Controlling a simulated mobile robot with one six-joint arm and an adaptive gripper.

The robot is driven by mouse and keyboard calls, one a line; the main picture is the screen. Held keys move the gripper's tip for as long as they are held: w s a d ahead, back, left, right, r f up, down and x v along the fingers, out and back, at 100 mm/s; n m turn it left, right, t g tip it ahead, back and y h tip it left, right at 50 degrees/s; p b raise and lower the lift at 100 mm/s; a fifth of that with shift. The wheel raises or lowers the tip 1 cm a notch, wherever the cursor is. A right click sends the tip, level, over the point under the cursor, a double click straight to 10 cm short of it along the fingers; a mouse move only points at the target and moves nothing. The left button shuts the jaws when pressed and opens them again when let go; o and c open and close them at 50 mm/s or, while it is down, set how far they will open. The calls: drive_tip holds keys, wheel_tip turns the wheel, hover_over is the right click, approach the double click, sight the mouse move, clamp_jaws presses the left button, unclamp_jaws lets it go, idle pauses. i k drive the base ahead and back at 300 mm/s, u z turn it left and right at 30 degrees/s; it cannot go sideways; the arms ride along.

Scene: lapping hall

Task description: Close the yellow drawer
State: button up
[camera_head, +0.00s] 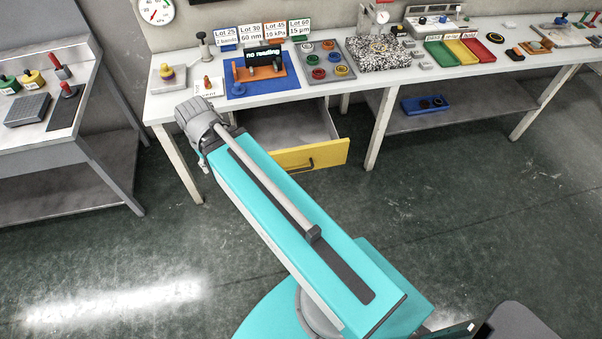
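The yellow drawer (325,155) hangs under the long white workbench and stands pulled open, with its grey inside (305,126) showing. Its yellow front faces the aisle and carries a dark bar handle (301,166). No objects show in the visible part of the inside. My teal arm part crosses in front and covers the left part of the drawer and of its front. A grey ridged part of mine ends near the bench's front edge, left of the drawer. I cannot make out my gripper's fingers anywhere in the picture.
The white workbench (480,64) bears a blue mat (262,87), a grey tray of colored rings (345,85) and several bins. Its legs (380,130) stand beside the drawer. A blue tray (411,106) lies on the lower shelf. The floor (470,190) right of the drawer is clear.

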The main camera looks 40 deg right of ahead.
sight(301, 135)
drive_tip(key=z, duration=0.05)
drive_tip(key=k, duration=0.1)
drive_tip(key=z, duration=0.85)
drive_tip(key=i, duration=1)
drive_tip(key=z, duration=0.6)
